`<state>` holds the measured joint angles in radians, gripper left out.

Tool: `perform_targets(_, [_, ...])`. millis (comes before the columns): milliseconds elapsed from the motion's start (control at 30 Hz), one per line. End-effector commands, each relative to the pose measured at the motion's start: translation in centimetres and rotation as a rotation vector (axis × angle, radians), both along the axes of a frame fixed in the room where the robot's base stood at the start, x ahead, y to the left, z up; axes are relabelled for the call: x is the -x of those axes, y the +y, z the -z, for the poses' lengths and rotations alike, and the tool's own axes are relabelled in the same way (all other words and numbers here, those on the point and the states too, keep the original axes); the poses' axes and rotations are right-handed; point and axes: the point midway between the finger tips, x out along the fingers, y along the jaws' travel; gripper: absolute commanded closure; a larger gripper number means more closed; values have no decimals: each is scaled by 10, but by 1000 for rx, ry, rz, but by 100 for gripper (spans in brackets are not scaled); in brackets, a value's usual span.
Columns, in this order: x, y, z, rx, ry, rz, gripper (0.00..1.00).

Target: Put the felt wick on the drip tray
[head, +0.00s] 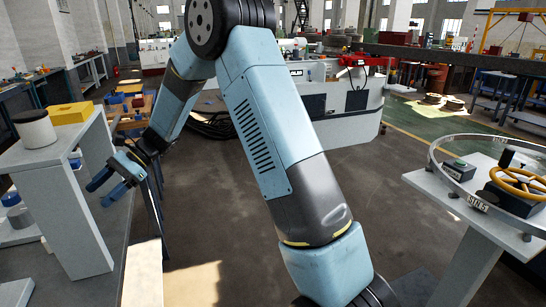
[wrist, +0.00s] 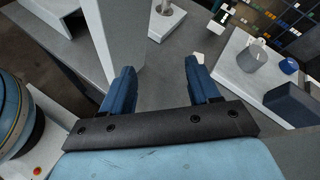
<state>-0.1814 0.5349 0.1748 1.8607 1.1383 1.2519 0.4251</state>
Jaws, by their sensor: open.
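My gripper (head: 97,195) is open and empty, beside the pale grey stand (head: 66,205) at the left of the head view. In the wrist view its two blue fingers (wrist: 160,68) are apart, with grey surface between and beyond them. A small whitish piece (wrist: 198,57) shows by the right fingertip; I cannot tell whether it is the felt wick. I cannot make out the drip tray for certain. A pale slab (wrist: 232,77) to the right of the fingers carries a grey cylinder (wrist: 253,57) and a blue round piece (wrist: 289,65).
A white cylinder (head: 35,130) and a yellow block (head: 70,112) stand on the stand's top. A dark box (wrist: 292,103) is right of my gripper. At the head view's right, a table holds a metal ring (head: 447,177) and a yellow handwheel (head: 520,182). The middle floor is open.

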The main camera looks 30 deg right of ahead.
Motion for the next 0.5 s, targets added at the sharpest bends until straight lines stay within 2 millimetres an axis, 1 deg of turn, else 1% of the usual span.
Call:
perform_targets(33, [8, -11, -13, 25, -48, -13, 39])
perform_targets(100, [19, -25, -25, 61, -114, -36, 39])
perform_targets(300, [51, -68, -58, 168, -297, -94, 39])
perform_targets(500, [85, -113, -85, 282, -474, -153, 39])
